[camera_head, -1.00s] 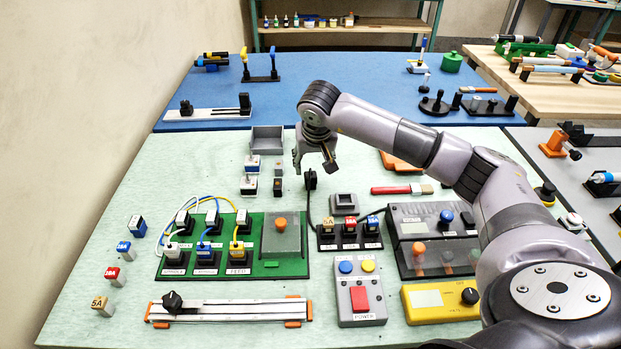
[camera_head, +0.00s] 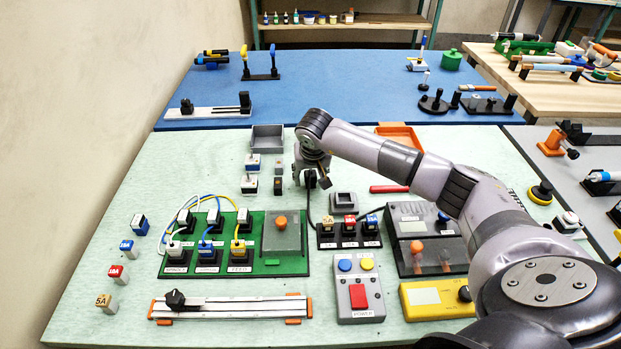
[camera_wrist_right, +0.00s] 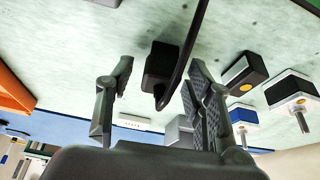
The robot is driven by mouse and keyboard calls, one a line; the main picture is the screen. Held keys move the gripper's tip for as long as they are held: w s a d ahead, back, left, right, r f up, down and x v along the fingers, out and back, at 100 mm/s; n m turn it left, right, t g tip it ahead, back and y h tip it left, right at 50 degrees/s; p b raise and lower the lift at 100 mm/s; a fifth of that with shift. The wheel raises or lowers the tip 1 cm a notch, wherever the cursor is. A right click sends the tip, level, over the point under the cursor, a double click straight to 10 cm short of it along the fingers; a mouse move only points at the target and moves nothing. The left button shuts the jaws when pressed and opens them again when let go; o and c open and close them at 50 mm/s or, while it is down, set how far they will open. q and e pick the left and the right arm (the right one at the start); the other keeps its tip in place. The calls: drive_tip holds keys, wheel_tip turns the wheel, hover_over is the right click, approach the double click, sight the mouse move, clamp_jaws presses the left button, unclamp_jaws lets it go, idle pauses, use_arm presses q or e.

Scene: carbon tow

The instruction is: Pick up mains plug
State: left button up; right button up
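The mains plug is a black block with a black cable (camera_wrist_right: 160,64); the wrist view shows it between and beyond my right gripper's (camera_wrist_right: 163,88) two spread fingers. I see no contact between the fingers and the plug. In the head view the right gripper (camera_head: 311,181) points down at the plug and largely hides it. My left gripper is not in view.
Small blocks with pins (camera_head: 250,184) stand left of the gripper, near a grey bin (camera_head: 267,138). An orange tray (camera_head: 400,132) and a red-handled tool (camera_head: 389,189) lie to the right. A green wiring board (camera_head: 270,267) is in front.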

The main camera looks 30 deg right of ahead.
drive_tip(key=c, duration=1)
drive_tip(key=shift+r, duration=0.1)
